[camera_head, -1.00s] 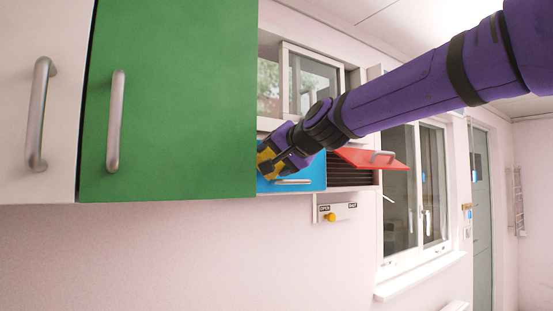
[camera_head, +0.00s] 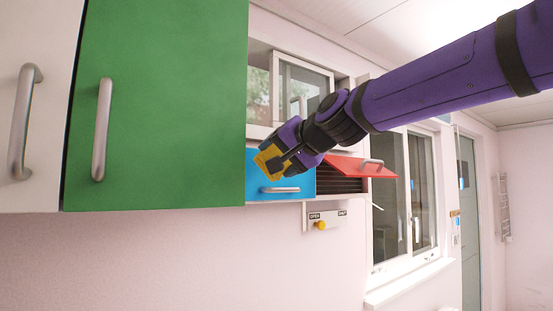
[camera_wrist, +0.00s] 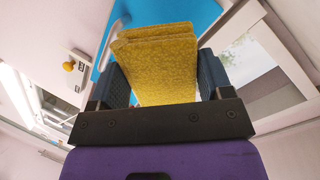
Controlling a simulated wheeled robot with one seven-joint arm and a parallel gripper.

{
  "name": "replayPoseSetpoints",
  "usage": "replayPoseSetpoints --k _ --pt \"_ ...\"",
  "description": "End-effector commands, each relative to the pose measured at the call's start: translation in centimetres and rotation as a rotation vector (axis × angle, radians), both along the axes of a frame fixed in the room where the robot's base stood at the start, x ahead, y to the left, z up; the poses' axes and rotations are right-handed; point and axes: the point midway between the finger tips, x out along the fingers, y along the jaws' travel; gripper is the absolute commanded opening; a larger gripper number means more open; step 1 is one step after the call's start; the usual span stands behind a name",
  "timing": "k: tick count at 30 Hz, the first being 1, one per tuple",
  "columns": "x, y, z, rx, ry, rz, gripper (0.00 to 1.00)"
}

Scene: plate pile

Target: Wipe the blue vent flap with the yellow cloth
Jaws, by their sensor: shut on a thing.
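The yellow cloth (camera_head: 269,159) is folded and held in my gripper (camera_head: 276,157). In the wrist view the cloth (camera_wrist: 157,65) stands up between the two fingers (camera_wrist: 160,85). The blue vent flap (camera_head: 297,181) hangs shut below the window, with a metal bar handle along its lower part. The flap (camera_wrist: 205,14) also shows behind the cloth in the wrist view. I cannot tell whether the cloth touches the flap.
A red flap (camera_head: 350,166) to the right is tilted open above dark slats. A green cabinet door (camera_head: 160,110) is close on the left. A small panel with a yellow knob (camera_head: 320,225) is below the flaps. Windows (camera_head: 305,85) are behind my arm.

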Motion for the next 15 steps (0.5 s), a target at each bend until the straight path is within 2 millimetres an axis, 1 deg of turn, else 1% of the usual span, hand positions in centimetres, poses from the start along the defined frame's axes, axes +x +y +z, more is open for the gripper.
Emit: replayPoseSetpoints --k 8,15 --pt "-0.1 -0.1 0.1 0.001 0.0 0.001 0.35" --pt "-1.5 -1.0 0.5 0.001 0.0 0.001 0.35"
